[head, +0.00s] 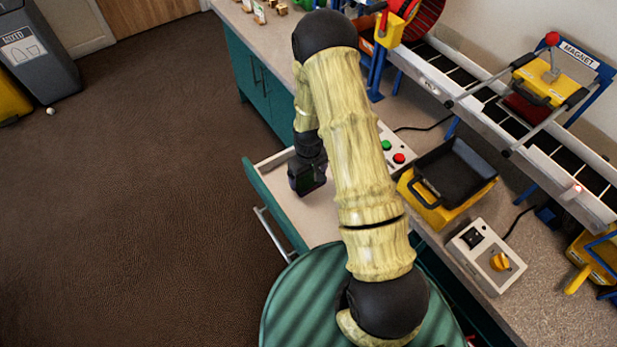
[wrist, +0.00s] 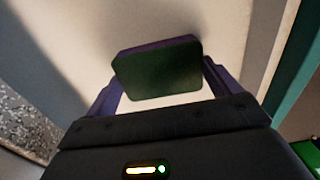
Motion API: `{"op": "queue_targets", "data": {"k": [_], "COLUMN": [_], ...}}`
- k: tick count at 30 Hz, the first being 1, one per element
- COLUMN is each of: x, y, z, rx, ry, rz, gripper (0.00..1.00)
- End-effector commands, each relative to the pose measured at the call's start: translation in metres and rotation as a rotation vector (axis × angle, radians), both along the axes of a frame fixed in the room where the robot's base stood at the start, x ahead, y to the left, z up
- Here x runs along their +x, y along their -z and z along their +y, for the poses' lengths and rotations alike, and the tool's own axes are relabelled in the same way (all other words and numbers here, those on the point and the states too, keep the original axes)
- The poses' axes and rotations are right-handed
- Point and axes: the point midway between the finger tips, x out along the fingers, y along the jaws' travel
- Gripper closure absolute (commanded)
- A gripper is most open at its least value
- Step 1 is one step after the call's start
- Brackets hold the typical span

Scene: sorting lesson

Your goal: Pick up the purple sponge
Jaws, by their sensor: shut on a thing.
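The purple sponge (wrist: 158,70) shows in the wrist view as a block with purple edges and a dark green face. My gripper (wrist: 163,85) has its two purple fingers on either side of the sponge and is shut on it. Behind the sponge is the pale inside of the open drawer (head: 322,212). In the head view my gripper (head: 307,178) is over the drawer, and the sponge cannot be made out there. I cannot tell whether the sponge touches the drawer floor.
The teal drawer front (head: 268,205) stands out from the counter (head: 262,32). On the counter are a yellow bin with a black tray (head: 448,185), a switch box (head: 487,257) and a conveyor (head: 480,92).

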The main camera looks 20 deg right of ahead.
Motion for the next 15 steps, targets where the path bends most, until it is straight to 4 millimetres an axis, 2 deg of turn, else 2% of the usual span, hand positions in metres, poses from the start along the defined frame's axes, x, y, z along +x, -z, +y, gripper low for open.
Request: {"op": "queue_targets", "data": {"k": [5,15], "x": [0.001,0.001], "y": [-0.017,-0.081], "z": [0.0,0.0], "rx": [0.0,0.0], "ry": [0.0,-0.001], "rz": [-0.004,-0.004], "gripper": [0.35,0.35]}}
